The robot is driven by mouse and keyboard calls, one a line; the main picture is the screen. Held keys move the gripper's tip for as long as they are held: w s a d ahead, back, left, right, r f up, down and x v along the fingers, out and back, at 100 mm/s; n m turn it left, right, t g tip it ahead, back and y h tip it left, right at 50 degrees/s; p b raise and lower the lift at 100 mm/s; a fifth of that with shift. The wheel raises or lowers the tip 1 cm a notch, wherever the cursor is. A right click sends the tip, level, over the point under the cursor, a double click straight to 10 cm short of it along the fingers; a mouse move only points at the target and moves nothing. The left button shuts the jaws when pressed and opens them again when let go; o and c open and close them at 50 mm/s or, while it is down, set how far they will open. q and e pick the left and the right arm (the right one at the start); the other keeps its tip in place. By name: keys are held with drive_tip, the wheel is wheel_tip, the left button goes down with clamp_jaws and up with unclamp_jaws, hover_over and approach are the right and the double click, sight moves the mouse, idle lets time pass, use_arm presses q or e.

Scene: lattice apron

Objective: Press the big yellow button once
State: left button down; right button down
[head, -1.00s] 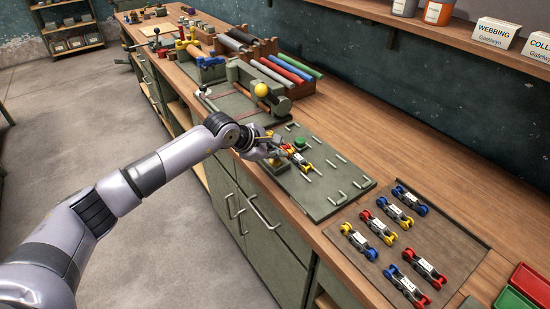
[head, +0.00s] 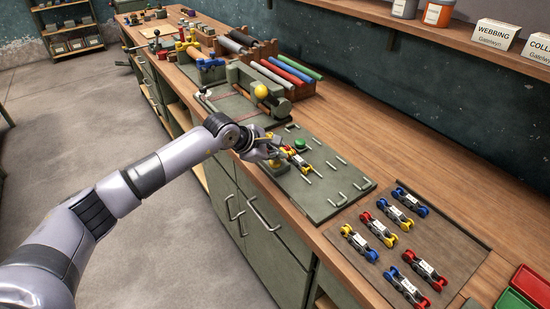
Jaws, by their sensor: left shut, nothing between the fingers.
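My left gripper (head: 274,156) is shut and empty, low over the near edge of the green board on the workbench. A smaller green button (head: 300,144) stands farther back on the board. My right gripper is not in view.
A dark mat (head: 440,244) with several coloured link pieces lies to the right. A green machine with a yellow ball knob (head: 261,90) and a rack of coloured rolls (head: 287,71) stand behind. The right part of the green board (head: 333,196) has only small metal staples.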

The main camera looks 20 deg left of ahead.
sight(277, 162)
use_arm(q)
drive_tip(key=shift+r+p, duration=0.3)
drive_tip(key=shift+r, duration=0.55)
drive_tip(key=shift+r, duration=0.15)
wheel_tip(277, 162, up, 5)
drive_tip(key=shift+f+p, duration=0.1)
drive_tip(key=shift+p, duration=0.95)
